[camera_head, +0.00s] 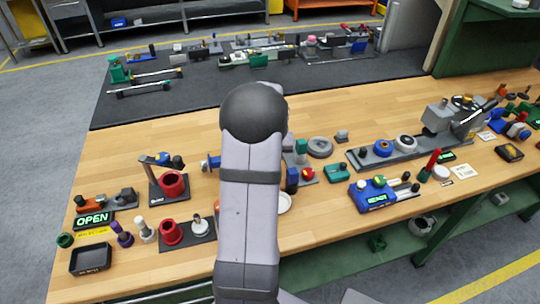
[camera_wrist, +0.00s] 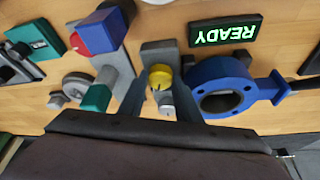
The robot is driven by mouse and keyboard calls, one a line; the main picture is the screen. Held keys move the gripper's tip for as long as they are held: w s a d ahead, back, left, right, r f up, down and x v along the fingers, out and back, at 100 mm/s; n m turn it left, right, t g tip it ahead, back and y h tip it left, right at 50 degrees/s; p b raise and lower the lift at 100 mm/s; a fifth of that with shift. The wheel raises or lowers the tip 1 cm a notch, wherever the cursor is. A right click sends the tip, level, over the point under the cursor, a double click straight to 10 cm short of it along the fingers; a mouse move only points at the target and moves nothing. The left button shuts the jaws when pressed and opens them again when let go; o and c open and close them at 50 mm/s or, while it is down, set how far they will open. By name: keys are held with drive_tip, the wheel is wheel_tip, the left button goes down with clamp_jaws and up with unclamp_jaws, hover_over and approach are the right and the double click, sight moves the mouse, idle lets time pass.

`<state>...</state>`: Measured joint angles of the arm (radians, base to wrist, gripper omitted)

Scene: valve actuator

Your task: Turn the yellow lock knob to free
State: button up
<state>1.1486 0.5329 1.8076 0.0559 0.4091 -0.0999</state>
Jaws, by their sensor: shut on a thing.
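The yellow lock knob (camera_wrist: 160,74) shows in the wrist view on a narrow grey plate (camera_wrist: 158,48), with a dark line on its face. A small pale metal part (camera_wrist: 166,104) sits just below the knob. My gripper (camera_wrist: 160,82) has one dark finger on each side of the knob and is shut on it. The exact contact is partly hidden by the fingers. A blue ring-shaped valve body (camera_wrist: 222,88) stands just right of the plate. In the head view my arm covers the knob and the gripper.
In the wrist view a display reading READY (camera_wrist: 226,30) appears upside down above the valve body. A red and blue part (camera_wrist: 100,28) and a teal-ended grey block (camera_wrist: 100,92) stand close on the left. In the head view a green OPEN display (camera_head: 93,219) is at the left.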

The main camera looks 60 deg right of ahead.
drive_tip(key=shift+s+d+f+n+t+b, duration=0.1)
drive_tip(key=shift+n+t+b, duration=0.1)
drive_tip(key=shift+n+b, duration=0.35)
drive_tip(key=shift+d+n+t+b, duration=0.1)
drive_tip(key=shift+n+t+b, duration=0.1)
drive_tip(key=shift+n+b, duration=0.65)
drive_tip(key=shift+n, duration=0.2)
drive_tip(key=shift+a+n+t+y, duration=0.1)
drive_tip(key=shift+n+t+y, duration=0.2)
drive_tip(key=o, duration=1.1)
drive_tip(key=shift+c, duration=0.2)
drive_tip(key=shift+r, duration=0.25)
drive_tip(key=b+v, duration=0.2)
drive_tip(key=v, duration=0.5)
drive_tip(key=shift+r, duration=0.1)
